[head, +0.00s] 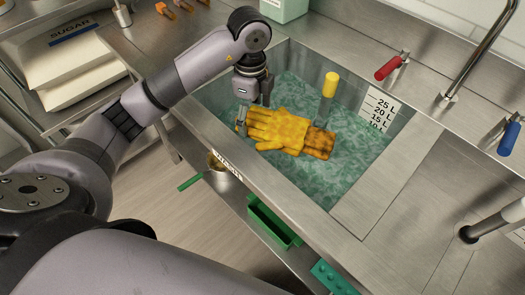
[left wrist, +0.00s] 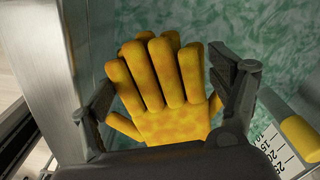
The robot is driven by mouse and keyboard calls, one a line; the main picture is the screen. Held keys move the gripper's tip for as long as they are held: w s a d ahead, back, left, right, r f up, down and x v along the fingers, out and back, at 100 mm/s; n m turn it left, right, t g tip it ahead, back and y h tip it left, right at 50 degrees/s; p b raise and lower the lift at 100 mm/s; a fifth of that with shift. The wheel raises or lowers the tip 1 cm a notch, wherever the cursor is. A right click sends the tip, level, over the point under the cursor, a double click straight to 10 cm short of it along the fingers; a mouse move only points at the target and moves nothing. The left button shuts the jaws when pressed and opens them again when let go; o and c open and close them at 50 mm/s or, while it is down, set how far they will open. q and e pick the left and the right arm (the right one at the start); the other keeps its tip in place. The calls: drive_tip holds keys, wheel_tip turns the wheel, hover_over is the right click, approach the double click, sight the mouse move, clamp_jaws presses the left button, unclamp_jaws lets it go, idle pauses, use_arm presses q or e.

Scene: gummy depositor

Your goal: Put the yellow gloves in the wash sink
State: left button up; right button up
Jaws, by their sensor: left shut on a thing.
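The yellow gloves (head: 278,131) are a stacked pair with brownish stained patches, darkest at the cuffs. They also fill the middle of the left wrist view (left wrist: 168,95), fingers pointing up in the picture. My left gripper (head: 254,112) is shut on them, one finger on either side. The gloves lie across the opening of the wash sink (head: 300,62), over green rippled water, close to its front wall. I cannot tell whether they touch the water. My right gripper is not in view.
A yellow-topped cylinder (head: 330,85) stands in the sink behind the gloves. A litre scale (head: 380,108) marks the sink wall. Red (head: 389,67) and blue (head: 509,136) tap handles are on the back counter. A green tray (head: 272,222) sits below the front edge. Sugar bags (head: 70,50) lie at left.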

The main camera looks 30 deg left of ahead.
use_arm(q)
wheel_tip(320, 180, down, 13)
drive_tip(key=shift+d+f, duration=0.1)
idle(0.3)
drive_tip(key=shift+f, duration=0.1)
drive_tip(key=o, duration=1)
wheel_tip(320, 180, up, 12)
drive_tip(key=shift+r, duration=0.2)
